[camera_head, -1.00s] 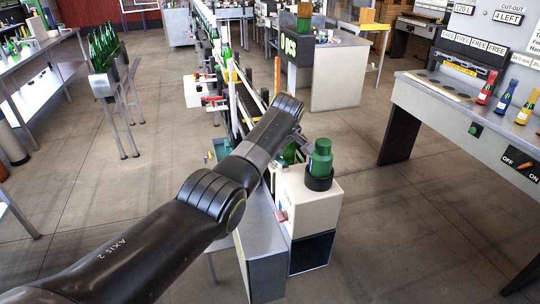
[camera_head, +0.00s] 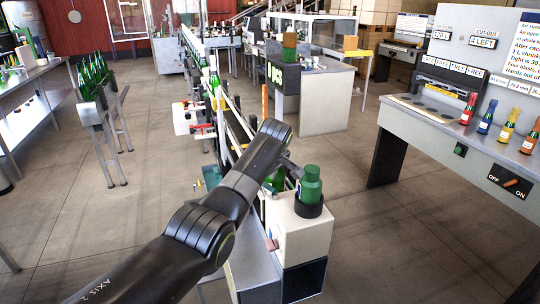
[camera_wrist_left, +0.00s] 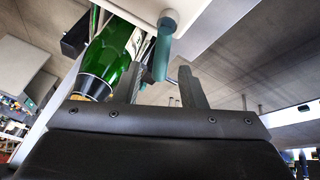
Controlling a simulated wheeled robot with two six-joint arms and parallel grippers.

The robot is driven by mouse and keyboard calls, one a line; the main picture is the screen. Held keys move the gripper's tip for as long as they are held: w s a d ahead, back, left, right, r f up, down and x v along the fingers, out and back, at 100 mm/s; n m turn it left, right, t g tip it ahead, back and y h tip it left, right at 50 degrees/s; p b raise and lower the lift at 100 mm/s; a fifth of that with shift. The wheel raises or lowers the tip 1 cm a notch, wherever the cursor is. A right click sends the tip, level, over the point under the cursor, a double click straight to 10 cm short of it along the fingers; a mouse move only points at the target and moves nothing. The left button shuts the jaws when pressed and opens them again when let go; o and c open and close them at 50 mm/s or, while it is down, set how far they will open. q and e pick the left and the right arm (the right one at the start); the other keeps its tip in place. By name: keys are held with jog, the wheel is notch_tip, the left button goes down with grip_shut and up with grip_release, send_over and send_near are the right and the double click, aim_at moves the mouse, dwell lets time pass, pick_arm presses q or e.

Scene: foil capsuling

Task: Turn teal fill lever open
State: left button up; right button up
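The teal fill lever (camera_wrist_left: 162,52) hangs from a round pivot under a pale housing in the left wrist view. I cannot pick it out in the head view. My left gripper (camera_wrist_left: 163,88) has its two dark fingers apart, one on each side of the lever's lower end. I cannot tell whether either finger touches it. In the head view the left arm's wrist (camera_head: 284,165) is at the left side of the white filling machine (camera_head: 305,235), and its fingers are hidden. My right gripper is in neither view.
A green bottle (camera_wrist_left: 118,45) is close to the left finger in the wrist view. A green container (camera_head: 310,188) sits in a black ring on the machine. A conveyor line (camera_head: 233,125) runs away behind it. A control bench (camera_head: 400,120) stands right, with open floor between.

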pick_arm(q)
jog(key=b+v, duration=0.4)
jog(key=v, duration=1.2)
jog(key=shift+s+r, duration=0.1)
jog(key=shift+s, duration=0.05)
jog(key=shift+c, duration=0.4)
